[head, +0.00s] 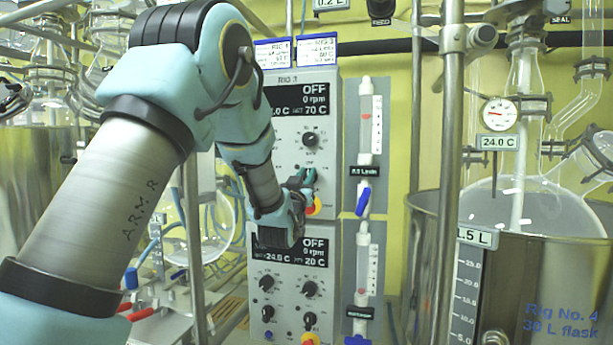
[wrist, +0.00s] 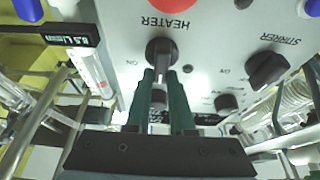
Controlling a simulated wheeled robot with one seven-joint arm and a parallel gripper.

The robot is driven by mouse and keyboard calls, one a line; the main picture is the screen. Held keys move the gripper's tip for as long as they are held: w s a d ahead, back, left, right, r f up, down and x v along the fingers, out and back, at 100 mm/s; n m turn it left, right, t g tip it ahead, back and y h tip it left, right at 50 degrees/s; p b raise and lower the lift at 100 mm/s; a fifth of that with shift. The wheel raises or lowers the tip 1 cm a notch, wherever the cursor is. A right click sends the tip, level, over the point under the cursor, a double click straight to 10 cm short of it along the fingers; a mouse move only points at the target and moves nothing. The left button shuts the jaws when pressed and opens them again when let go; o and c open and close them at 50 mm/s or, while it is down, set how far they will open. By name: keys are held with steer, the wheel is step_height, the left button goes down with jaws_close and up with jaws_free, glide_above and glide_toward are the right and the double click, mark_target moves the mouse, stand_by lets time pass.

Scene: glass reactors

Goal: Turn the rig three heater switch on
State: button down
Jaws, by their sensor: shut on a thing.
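The rig three control box (head: 292,100) is in the upper middle of the head view. Its display (head: 313,98) reads OFF, 0 rpm and 70 C. The heater switch (wrist: 160,47) is a dark round knob labelled HEATER, seen upside down in the wrist view. My gripper (wrist: 161,75) is shut on this knob, with one green finger on each side of its grip. In the head view my gripper (head: 304,178) is at the lower part of the box, and the fingers hide the heater switch there.
The stirrer knob (wrist: 268,69) is beside the heater knob. A red and yellow button (head: 313,207) is just below my fingers. A second box (head: 285,268) sits beneath. Flow meters (head: 365,150) hang to the right, and a steel post (head: 447,200) stands farther right.

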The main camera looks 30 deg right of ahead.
steer(key=shift+f+m+h+b, duration=0.1)
steer(key=shift+m+h+b, duration=0.3)
steer(key=shift+m+b, duration=0.3)
steer(key=m+g+b, duration=0.1)
steer(key=m+b, duration=0.2)
steer(key=m+g+h+b, duration=0.1)
steer(key=m+g+b, duration=0.1)
steer(key=m+b, duration=0.1)
steer(key=m+g+h+b, duration=0.1)
steer(key=m+g+b, duration=0.1)
steer(key=m, duration=0.3)
steer(key=shift+s+d+f+b, duration=0.15)
steer(key=shift+s+d+b, duration=0.05)
steer(key=shift+b, duration=0.65)
steer(key=shift+d+m+g+b, duration=0.1)
steer(key=shift+m+g+b, duration=0.8)
steer(key=shift+m, duration=1)
steer(key=shift+s, duration=0.1)
steer(key=c, duration=0.8)
jaws_free()
